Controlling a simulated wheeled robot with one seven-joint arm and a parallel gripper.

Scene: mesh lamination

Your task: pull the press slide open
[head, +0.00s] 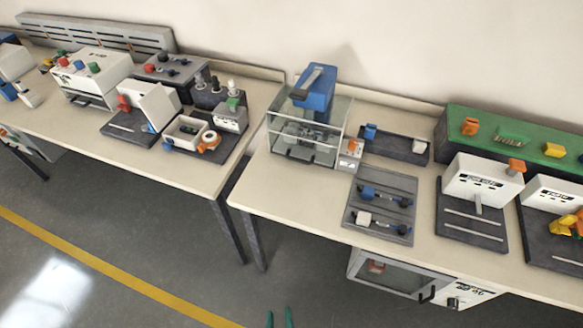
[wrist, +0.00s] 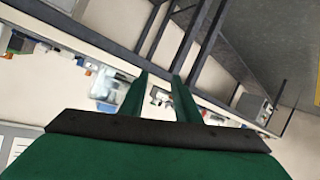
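A blue press (head: 314,92) with a dark lever on top stands inside a clear-walled box (head: 318,148) on the right-hand bench. A dark handle sits low on the box's front. I cannot make out for certain which part is the slide or how far it is drawn out. My gripper (head: 279,319) shows only as two green fingertips at the bottom edge of the head view. It is well in front of the bench, away from the press. In the wrist view my gripper (wrist: 160,78) has its green fingers apart, with nothing held between them.
A small white unit (head: 349,154) adjoins the box's right side. A dark plate (head: 380,207) with blue and white handles lies right of it. A glass-fronted cabinet (head: 400,274) hangs below the bench. Another bench (head: 190,180) stands left, beyond a narrow gap. The floor before the benches is clear.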

